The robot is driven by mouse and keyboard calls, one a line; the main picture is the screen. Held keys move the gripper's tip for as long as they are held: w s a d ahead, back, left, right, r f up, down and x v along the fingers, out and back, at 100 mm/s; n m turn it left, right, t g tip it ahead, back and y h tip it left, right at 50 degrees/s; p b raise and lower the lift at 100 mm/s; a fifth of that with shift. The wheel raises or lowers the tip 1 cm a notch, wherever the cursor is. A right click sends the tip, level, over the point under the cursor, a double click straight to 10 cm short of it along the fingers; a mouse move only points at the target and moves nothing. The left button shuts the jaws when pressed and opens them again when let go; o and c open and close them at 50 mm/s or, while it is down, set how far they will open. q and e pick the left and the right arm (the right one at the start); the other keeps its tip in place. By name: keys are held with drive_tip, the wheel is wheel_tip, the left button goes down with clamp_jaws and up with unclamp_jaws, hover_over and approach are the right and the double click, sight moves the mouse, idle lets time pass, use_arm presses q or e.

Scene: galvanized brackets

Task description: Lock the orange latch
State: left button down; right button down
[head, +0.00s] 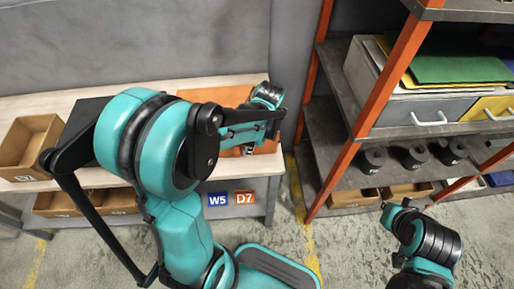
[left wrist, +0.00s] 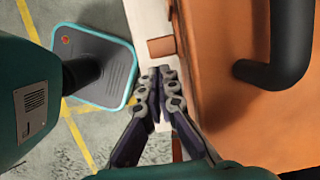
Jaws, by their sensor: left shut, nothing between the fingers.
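An orange case (head: 215,94) lies on the bench, partly hidden behind my left arm. In the left wrist view, its orange side (left wrist: 235,110) fills the right, with a black handle on it. A small brown-orange block (left wrist: 161,47), which looks like the latch, stands out from the case over the pale bench edge. Whether it is locked I cannot tell. My left gripper (left wrist: 160,73) is shut and empty, its tips just below the block in that view, with a small gap. In the head view, the left gripper (head: 249,149) is partly hidden at the case's front.
The bench (head: 47,101) holds a cardboard bin (head: 30,145) at left. A shelf rack with orange posts (head: 383,70) stands close on the right, holding grey drawers and dark rolls. Part of my right arm shows at lower right. Floor is open between bench and rack.

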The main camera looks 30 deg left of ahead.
sight(235, 153)
use_arm(q)
drive_tip(key=shift+s+a, duration=0.1)
drive_tip(key=shift+a, duration=0.15)
drive_tip(key=shift+s+a, duration=0.55)
drive_tip(key=shift+a, duration=0.3)
drive_tip(key=shift+s+a, duration=0.55)
drive_tip(key=shift+a, duration=0.3)
drive_tip(key=shift+w+d, duration=0.1)
